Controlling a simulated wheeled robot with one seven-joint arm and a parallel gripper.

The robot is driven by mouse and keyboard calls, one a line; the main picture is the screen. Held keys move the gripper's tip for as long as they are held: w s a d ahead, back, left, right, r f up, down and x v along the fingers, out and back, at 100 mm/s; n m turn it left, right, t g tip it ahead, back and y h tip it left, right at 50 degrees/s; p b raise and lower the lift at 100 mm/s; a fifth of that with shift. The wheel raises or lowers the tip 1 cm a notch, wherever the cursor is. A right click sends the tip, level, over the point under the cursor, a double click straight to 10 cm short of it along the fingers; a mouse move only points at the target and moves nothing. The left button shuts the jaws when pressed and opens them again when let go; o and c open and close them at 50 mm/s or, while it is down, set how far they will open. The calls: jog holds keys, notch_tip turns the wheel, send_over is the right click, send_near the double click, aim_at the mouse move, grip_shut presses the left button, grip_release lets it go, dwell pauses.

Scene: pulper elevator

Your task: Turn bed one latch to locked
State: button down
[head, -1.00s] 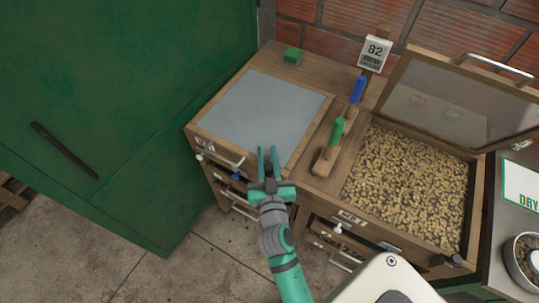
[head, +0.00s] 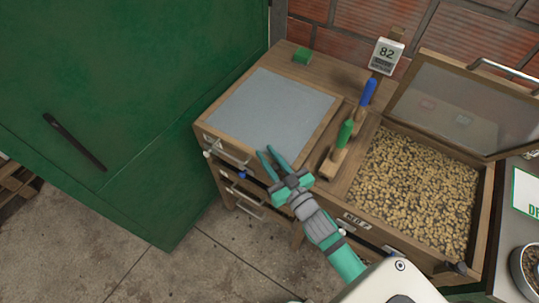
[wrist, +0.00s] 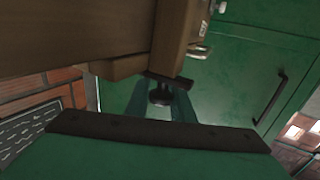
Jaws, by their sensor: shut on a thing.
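Bed one is the left wooden bed, with a flat grey lid (head: 270,112) lying shut and a metal handle (head: 228,155) on its front. My gripper (head: 268,153) is at the front right of bed one in the head view, its fingers tilted up and left. In the wrist view a dark round knob (wrist: 160,97) sits between my two teal fingers, under a dark plate (wrist: 168,80) on the wood. I take it for the bed one latch; my gripper is shut on it. In the head view my gripper hides it.
Bed two (head: 482,215) stands to the right with its glass lid (head: 465,105) raised over pale beans (head: 410,190). A green lever (head: 345,133) and a blue lever (head: 368,93) stand between the beds. A tall green cabinet (head: 130,110) closes off the left. Concrete floor lies in front.

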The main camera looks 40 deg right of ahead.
jog(key=shift+a+f+n+y, duration=0.15)
jog(key=shift+n+y, duration=0.25)
jog(key=shift+y, duration=0.3)
jog(key=c, duration=1.6)
grip_release()
jog(key=s, duration=1)
jog(key=shift+s, duration=0.4)
jog(key=s+a+f+g, duration=0.2)
jog(key=s+a+f, duration=0.4)
jog(key=s+a, duration=0.4)
jog(key=shift+g, duration=0.3)
jog(key=s+a, duration=0.1)
jog(key=a, duration=0.4)
jog(key=s+a+r, duration=0.1)
jog(key=s+a, duration=0.1)
jog(key=a, duration=0.4)
jog(key=s+a, duration=0.1)
jog(key=a, duration=0.4)
jog(key=shift+s+a+r, duration=0.15)
jog(key=shift+s+r, duration=0.15)
jog(key=shift+r, duration=0.05)
